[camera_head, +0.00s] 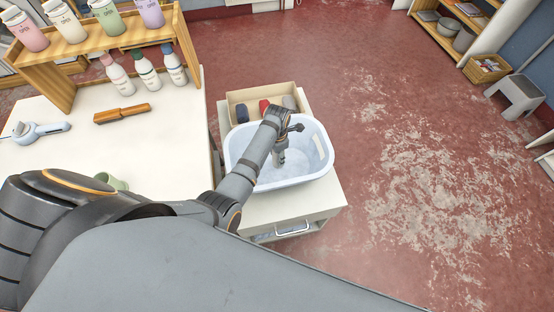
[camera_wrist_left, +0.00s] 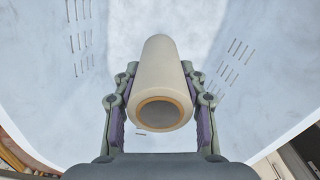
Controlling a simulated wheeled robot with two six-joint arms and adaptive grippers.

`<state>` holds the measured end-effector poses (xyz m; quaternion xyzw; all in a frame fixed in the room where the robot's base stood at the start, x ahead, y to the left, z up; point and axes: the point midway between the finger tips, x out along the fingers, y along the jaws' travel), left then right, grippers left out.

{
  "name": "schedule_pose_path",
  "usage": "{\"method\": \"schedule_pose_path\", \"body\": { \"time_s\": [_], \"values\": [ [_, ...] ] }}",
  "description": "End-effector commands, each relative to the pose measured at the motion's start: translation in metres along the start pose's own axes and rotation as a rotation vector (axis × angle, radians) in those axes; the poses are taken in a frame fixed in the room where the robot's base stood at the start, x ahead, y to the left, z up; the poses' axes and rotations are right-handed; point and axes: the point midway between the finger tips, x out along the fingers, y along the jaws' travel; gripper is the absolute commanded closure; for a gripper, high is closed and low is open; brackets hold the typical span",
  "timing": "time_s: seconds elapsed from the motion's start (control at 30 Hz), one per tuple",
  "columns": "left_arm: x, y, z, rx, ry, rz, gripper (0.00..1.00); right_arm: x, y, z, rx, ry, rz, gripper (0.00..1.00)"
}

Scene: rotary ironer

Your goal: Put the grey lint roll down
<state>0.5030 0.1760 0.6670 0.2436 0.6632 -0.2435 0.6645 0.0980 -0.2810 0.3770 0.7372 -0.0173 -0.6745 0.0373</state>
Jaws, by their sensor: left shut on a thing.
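My left gripper (camera_head: 280,154) reaches down into a white laundry basket (camera_head: 240,142). In the left wrist view it is shut on the lint roll (camera_wrist_left: 158,75), a pale cream-grey cylinder with a tan core ring at its near end. The fingers (camera_wrist_left: 160,100) hold it from both sides. The pale inner walls of the basket (camera_wrist_left: 250,60) surround it in that view. I cannot tell whether the roll touches the basket floor. In the head view the roll is too small and too covered to make out clearly. My right gripper is not in view.
The basket stands on a white cabinet (camera_head: 320,195). Behind it is an open box (camera_head: 240,96) with several dark and red items. A white table (camera_head: 60,160) at left holds a wooden-handled brush (camera_head: 122,114), bottles (camera_head: 147,70) and a green cup (camera_head: 112,181). Open floor lies right.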

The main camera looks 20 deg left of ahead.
Motion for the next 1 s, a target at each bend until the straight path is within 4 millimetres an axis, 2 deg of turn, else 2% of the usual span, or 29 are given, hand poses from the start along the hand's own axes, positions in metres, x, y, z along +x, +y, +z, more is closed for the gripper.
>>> {"method": "schedule_pose_path", "body": {
  "time_s": [0.03, 0.17, 0.57, 0.6, 0.73, 1.0],
  "values": [
    [0.012, 0.000, -0.001, 0.000, 0.003, -0.002, 0.95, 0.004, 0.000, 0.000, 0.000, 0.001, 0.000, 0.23],
    [0.028, 0.000, -0.001, 0.000, 0.002, -0.002, 0.95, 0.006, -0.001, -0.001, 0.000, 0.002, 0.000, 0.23],
    [0.033, -0.001, -0.001, 0.000, 0.001, -0.001, 0.95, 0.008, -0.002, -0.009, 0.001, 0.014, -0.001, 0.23],
    [0.032, -0.001, -0.001, 0.000, 0.001, -0.001, 0.53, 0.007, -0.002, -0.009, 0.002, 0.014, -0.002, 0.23],
    [0.032, -0.001, -0.001, 0.000, 0.001, -0.001, 0.35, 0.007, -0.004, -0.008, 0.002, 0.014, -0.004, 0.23],
    [0.032, -0.001, -0.001, 0.000, 0.001, -0.001, 0.35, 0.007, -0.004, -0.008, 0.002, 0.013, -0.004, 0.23]
  ]
}}
